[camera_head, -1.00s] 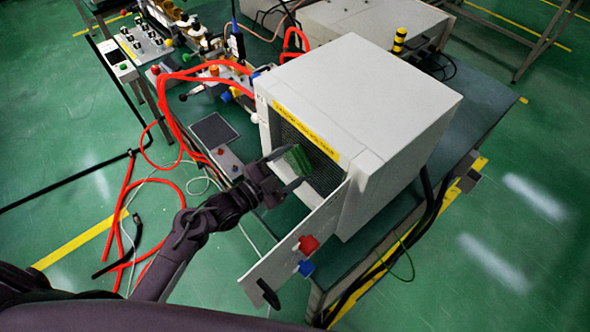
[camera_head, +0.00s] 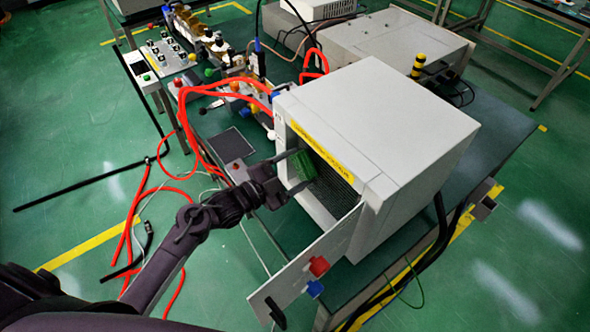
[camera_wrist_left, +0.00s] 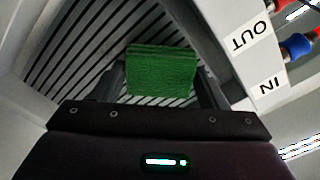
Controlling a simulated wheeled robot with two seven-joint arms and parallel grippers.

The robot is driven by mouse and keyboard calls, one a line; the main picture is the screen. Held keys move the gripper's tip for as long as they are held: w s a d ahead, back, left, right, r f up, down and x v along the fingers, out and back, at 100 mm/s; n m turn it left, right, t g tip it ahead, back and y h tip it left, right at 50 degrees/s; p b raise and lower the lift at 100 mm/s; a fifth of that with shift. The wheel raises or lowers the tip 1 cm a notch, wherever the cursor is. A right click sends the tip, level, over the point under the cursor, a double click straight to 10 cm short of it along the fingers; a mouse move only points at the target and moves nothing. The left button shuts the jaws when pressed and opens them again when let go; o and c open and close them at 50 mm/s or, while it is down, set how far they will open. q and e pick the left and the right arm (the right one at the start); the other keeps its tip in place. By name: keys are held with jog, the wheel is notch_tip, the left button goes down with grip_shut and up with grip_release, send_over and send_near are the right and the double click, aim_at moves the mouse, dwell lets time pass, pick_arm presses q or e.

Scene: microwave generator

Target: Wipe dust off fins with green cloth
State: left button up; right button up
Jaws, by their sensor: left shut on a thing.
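My left gripper (camera_head: 292,176) is at the open front of the white box-shaped generator (camera_head: 385,130). It is shut on the green cloth (camera_head: 303,166), which sits folded between the fingers. In the left wrist view the green cloth (camera_wrist_left: 160,70) is in front of the dark slatted fins (camera_wrist_left: 90,50). The fins also show inside the generator in the head view (camera_head: 335,180). I cannot tell whether the cloth touches the fins. No dust can be made out clearly. My right gripper is not in view.
The open front panel (camera_head: 300,272) with red and blue fittings hangs out beside the arm. Its OUT and IN labels (camera_wrist_left: 252,37) show in the wrist view. Red hoses (camera_head: 190,130) and a control box (camera_head: 237,148) are to the left.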

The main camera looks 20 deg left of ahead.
pick_arm(q)
jog(key=shift+s+d+p, duration=0.45)
jog(key=shift+s+d, duration=0.5)
jog(key=shift+d, duration=0.3)
jog(key=shift+s+d+p, duration=0.4)
jog(key=shift+s+d, duration=0.5)
jog(key=shift+d, duration=0.35)
jog(key=shift+s+d+p, duration=0.35)
jog(key=shift+s+d, duration=0.6)
jog(key=shift+d, duration=0.25)
jog(key=shift+s+d+p, duration=0.3)
jog(key=shift+s+d, duration=0.6)
jog(key=shift+d, duration=0.25)
jog(key=shift+s+a+p, duration=0.35)
jog(key=shift+s+a, duration=0.05)
jog(key=shift+s, duration=0.05)
jog(key=shift+p+v, duration=0.85)
jog(key=shift+v, duration=1.55)
jog(key=shift+a, duration=0.1)
jog(key=p+v, duration=0.1)
jog(key=v, duration=0.2)
jog(key=shift+w+f, duration=0.1)
jog(key=shift+f, duration=0.05)
